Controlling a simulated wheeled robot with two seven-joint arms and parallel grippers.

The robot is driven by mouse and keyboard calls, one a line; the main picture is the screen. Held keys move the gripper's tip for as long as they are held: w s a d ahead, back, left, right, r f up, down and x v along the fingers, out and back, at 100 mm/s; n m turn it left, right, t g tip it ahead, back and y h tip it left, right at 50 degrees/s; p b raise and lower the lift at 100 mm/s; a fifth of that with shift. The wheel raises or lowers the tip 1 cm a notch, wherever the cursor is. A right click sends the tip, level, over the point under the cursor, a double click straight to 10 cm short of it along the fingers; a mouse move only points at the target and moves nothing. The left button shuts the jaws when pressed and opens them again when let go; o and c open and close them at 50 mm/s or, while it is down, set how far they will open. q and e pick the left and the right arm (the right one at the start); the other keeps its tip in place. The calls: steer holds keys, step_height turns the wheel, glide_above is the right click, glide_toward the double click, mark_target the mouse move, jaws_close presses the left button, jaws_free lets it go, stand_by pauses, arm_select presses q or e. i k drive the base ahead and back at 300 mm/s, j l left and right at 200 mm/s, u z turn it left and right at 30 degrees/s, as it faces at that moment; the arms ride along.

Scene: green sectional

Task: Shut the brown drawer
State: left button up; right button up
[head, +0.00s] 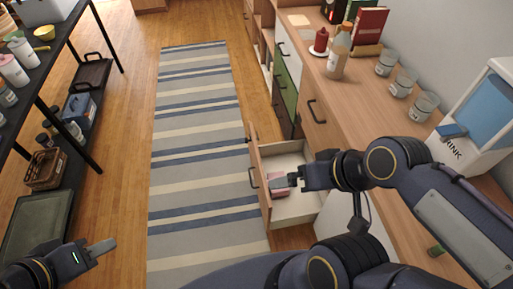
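The brown drawer (264,202) is pulled out from the wooden counter, toward the rug. Its front has a dark handle, and its inside is white. A small pink thing (280,191) lies inside, partly hidden by my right gripper. My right gripper (281,183) reaches in from the right over the open drawer, behind its front panel; its finger gap is not clear. My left gripper (103,247) is at the bottom left, far from the drawer. Its grey fingers look together, with nothing between them.
A striped rug (195,130) covers the floor left of the drawer. A dark shelf rack (95,28) with jars and baskets stands at the left. The counter (345,110) holds bottles, several glass jars and a white-and-blue drink dispenser (480,120). A green drawer front (285,90) is farther back.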

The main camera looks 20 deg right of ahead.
mark_target(296, 208)
steer(key=k+j+z, duration=0.1)
steer(key=z, duration=0.3)
steer(key=k+j+z, duration=0.15)
steer(key=z, duration=0.3)
steer(key=i+j+z, duration=0.1)
steer(key=i+j, duration=0.2)
steer(key=i, duration=0.15)
